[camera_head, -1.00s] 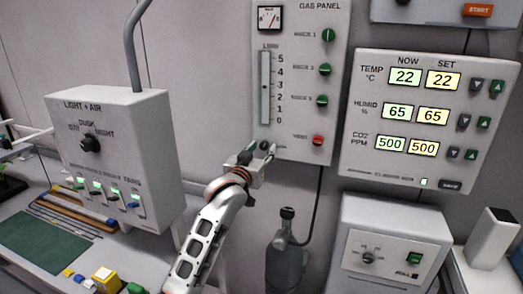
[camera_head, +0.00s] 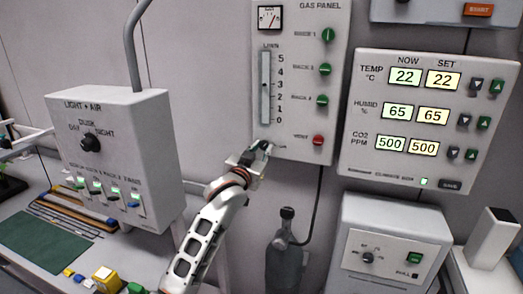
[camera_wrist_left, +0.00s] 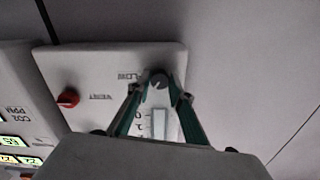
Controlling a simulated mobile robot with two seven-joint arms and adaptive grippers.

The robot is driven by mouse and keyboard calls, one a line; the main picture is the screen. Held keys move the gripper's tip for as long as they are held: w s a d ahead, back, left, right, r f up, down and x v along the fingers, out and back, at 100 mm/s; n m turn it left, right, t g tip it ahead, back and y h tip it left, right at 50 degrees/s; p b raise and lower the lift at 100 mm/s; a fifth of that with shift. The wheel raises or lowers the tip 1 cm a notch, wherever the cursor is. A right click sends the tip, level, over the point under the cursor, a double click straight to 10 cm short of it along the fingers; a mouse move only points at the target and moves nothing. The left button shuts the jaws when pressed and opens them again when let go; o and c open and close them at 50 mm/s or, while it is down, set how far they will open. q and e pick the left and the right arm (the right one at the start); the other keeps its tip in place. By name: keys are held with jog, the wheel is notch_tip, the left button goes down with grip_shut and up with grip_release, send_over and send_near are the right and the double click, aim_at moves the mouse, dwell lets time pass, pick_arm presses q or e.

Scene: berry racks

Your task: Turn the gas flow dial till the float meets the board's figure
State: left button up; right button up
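The gas panel (camera_head: 297,140) stands upright at the top middle of the head view. My left gripper (camera_head: 266,147) is at the panel's lower left, below the tube, and hides the flow dial in the head view. In the left wrist view the grey round flow dial (camera_wrist_left: 158,80) lies between the two fingertips of my left gripper (camera_wrist_left: 160,88). I cannot tell whether both fingertips press on it. My right gripper is not in view.
A red vent knob (camera_head: 318,140) is right of the gripper; several green rack knobs (camera_head: 324,69) sit above. The climate box (camera_head: 430,60) is on the right. The light and air box (camera_head: 120,150) is left of my arm. A gas bottle (camera_head: 286,250) stands below.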

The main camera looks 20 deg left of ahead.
pick_arm(q)
jog(key=shift+o, duration=1.4)
jog(key=s, duration=1.2)
jog(key=shift+a, duration=0.2)
jog(key=s+f+g, duration=0.1)
jog(key=s+f, duration=0.3)
jog(key=f, duration=0.6)
jog(key=s+f+m+g, duration=0.15)
jog(key=s+f, duration=0.25)
jog(key=f, duration=0.5)
jog(key=s+f+n+g, duration=0.15)
jog(key=s+f, duration=0.25)
jog(key=f, duration=0.6)
jog(key=s+f+m+g+h, duration=0.1)
jog(key=s+f+g, duration=0.2)
jog(key=s+f, duration=1.3)
jog(key=s+d, duration=0.1)
jog(key=s, duration=0.3)
jog(key=shift+f+g, duration=0.15)
jog(key=shift+g, duration=0.15)
jog(key=shift+w, duration=0.1)
